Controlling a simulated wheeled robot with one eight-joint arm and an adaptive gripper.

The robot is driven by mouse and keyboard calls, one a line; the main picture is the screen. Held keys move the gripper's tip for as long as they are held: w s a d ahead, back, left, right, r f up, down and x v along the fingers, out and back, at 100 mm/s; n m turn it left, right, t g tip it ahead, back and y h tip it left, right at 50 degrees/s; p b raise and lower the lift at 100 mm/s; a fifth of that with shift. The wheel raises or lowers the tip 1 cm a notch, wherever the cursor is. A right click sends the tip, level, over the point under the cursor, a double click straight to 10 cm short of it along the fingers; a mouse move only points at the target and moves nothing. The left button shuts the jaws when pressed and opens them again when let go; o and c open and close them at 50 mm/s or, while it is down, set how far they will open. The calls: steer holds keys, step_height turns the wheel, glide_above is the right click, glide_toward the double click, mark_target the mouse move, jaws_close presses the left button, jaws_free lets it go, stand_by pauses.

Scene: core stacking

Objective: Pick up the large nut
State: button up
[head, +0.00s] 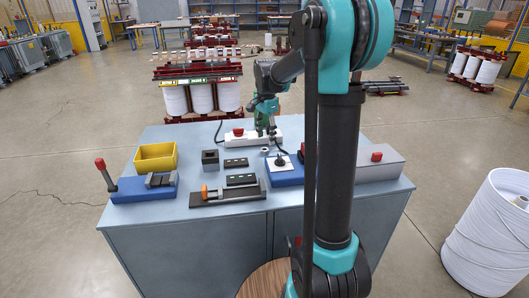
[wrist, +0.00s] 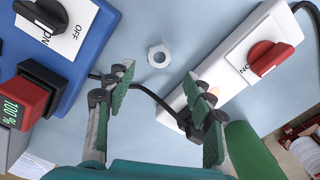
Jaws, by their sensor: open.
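A silver-grey hex nut (wrist: 159,55) lies flat on the blue-grey table, its hole facing up, in the wrist view. In the head view a small ring-like thing (head: 265,150), seemingly this nut, sits near the middle of the table. My gripper (wrist: 160,82) is open and empty. Its two green-padded fingers stand apart, and the nut shows past the fingertips, roughly midway between them and not touched. In the head view my gripper (head: 267,127) is above the back part of the table.
A white strip (wrist: 228,68) with a red knob lies right of the nut, a blue switch box (wrist: 75,50) left. A black cable (wrist: 150,92) runs between them. A yellow bin (head: 155,165) and a clamp-like fixture (head: 228,193) stand farther left. Bare table surrounds the nut.

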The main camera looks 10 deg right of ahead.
mark_target(266, 148)
steer(key=shift+s+f, duration=0.1)
steer(key=shift+f, duration=2.3)
steer(key=shift+c, duration=0.5)
jaws_close()
steer(key=shift+r, duration=0.1)
